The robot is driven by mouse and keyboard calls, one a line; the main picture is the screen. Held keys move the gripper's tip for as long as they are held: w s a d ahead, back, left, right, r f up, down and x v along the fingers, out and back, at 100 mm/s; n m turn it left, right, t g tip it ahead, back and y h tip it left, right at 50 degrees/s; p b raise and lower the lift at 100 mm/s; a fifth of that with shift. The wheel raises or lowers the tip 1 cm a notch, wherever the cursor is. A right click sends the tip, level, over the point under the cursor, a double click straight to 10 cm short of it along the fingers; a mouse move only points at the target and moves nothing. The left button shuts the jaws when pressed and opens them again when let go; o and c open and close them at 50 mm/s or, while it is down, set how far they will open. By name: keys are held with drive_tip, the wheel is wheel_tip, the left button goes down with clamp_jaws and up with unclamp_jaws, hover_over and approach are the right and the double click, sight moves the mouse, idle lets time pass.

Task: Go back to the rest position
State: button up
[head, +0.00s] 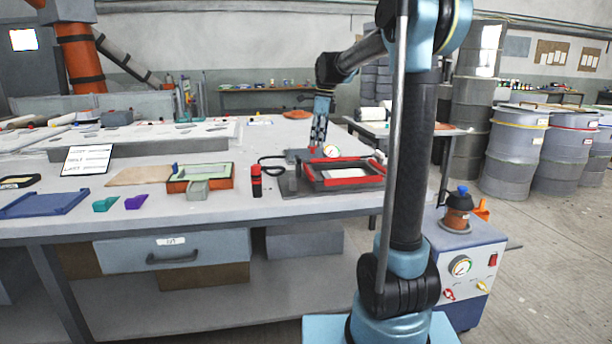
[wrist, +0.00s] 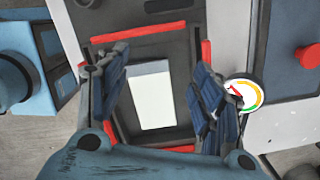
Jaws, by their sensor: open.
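My gripper (head: 317,143) is at the end of my bent arm, above the worktable (head: 150,217). In the wrist view my gripper (wrist: 158,78) has its two blue fingers spread wide apart, with nothing between them. Beyond the fingers lies a dark mould tray (wrist: 180,55) with red edge strips and a white rectangular panel (wrist: 150,98) inside. The same tray shows in the head view (head: 318,187), with the white panel (head: 347,173) in it. In the head view the gripper is behind the tray; its exact height is hard to tell.
A round gauge (head: 331,151) is by the tray. A red-and-black bottle (head: 256,182) and an orange-and-green box (head: 201,178) stand to its left. A blue-grey cabinet (head: 468,262) is at right, with grey drums (head: 516,150) behind. Open floor lies at far right.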

drive_tip(key=s+d+f+n, duration=0.2)
drive_tip(key=s+d+n, duration=0.1)
drive_tip(key=s, duration=0.4)
drive_tip(key=s+d+f+n+t, duration=0.1)
drive_tip(key=s+d+f+n, duration=0.2)
drive_tip(key=s, duration=0.4)
drive_tip(key=s+d+f+n, duration=0.1)
drive_tip(key=s+d+n, duration=0.3)
drive_tip(key=s, duration=0.2)
drive_tip(key=s+d+f+n, duration=0.2)
drive_tip(key=s+f+n, duration=0.3)
drive_tip(key=s+f, duration=0.3)
drive_tip(key=s+d+f+n+t+h, duration=0.1)
drive_tip(key=s+d+f+n, duration=0.1)
drive_tip(key=s+f+n, duration=0.3)
drive_tip(key=s+f, duration=0.3)
drive_tip(key=s, duration=0.1)
drive_tip(key=shift+s+d+f, duration=0.3)
drive_tip(key=shift+d, duration=0.05)
